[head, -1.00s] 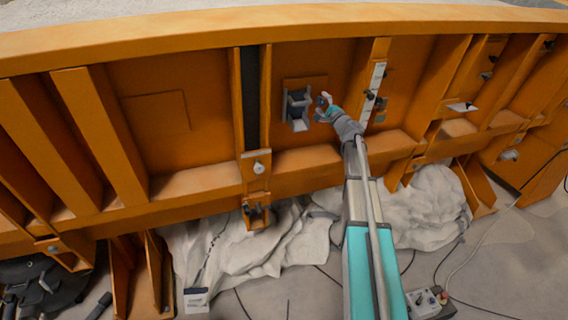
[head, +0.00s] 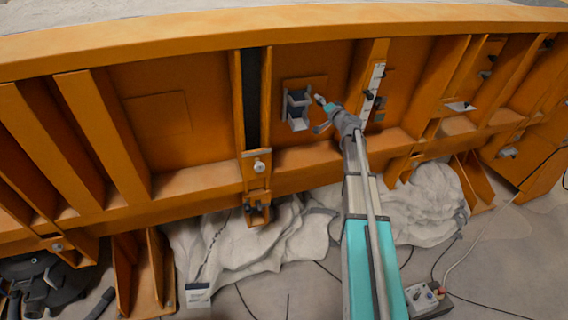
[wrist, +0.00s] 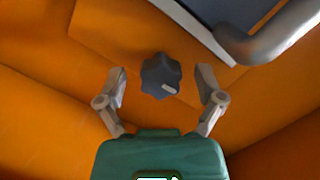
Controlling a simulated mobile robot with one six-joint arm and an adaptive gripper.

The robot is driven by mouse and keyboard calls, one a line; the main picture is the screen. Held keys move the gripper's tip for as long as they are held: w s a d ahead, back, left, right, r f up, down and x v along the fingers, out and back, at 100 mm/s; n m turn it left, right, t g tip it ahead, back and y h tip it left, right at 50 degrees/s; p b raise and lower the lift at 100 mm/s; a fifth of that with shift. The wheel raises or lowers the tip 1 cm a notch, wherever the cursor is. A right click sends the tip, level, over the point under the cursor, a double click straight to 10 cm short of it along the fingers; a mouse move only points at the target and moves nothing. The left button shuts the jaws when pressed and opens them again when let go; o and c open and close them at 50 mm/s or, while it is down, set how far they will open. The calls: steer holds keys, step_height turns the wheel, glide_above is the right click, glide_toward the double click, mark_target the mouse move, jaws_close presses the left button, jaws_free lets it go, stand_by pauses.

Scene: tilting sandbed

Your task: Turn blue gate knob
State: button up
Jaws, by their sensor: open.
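The gate knob, a dark blue-grey lobed knob (wrist: 160,77) with a pale mark on its face, sits on the orange panel in the middle of the wrist view. My gripper (wrist: 161,72) is open, with one finger on each side of the knob and a visible gap at both sides. The wrist view does not show clearly how far the fingertips stand off from it. In the head view my gripper (head: 320,113) is at the orange wall, just right of a grey bracket. The knob is too small to make out surely there.
The grey bracket (head: 298,108) stands out from the wall left of my gripper, and its curved grey handle (wrist: 275,38) shows at the wrist view's upper right. A white scale strip (head: 374,78) is on the rib to the right. Orange ribs flank the panel.

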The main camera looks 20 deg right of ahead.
steer(key=n, duration=0.2)
steer(key=n+h+p, duration=0.1)
steer(key=n, duration=0.2)
steer(key=shift+g+h, duration=0.3)
steer(key=n, duration=0.2)
steer(key=n+h, duration=0.1)
steer(key=n, duration=0.2)
steer(key=shift+h, duration=0.3)
steer(key=s, duration=1.4)
steer(key=s+a+f+n+g+y, duration=0.1)
steer(key=s+a+f+g+y, duration=0.2)
steer(key=a, duration=0.7)
steer(key=s+a+f+n+g+y+b, duration=0.1)
steer(key=s+a+f+n+g+y, duration=0.1)
steer(key=a+f, duration=0.5)
steer(key=shift+s+a+g+y, duration=0.7)
steer(key=shift+a+g, duration=0.7)
steer(key=shift+a, duration=0.75)
steer(key=shift+f, duration=0.1)
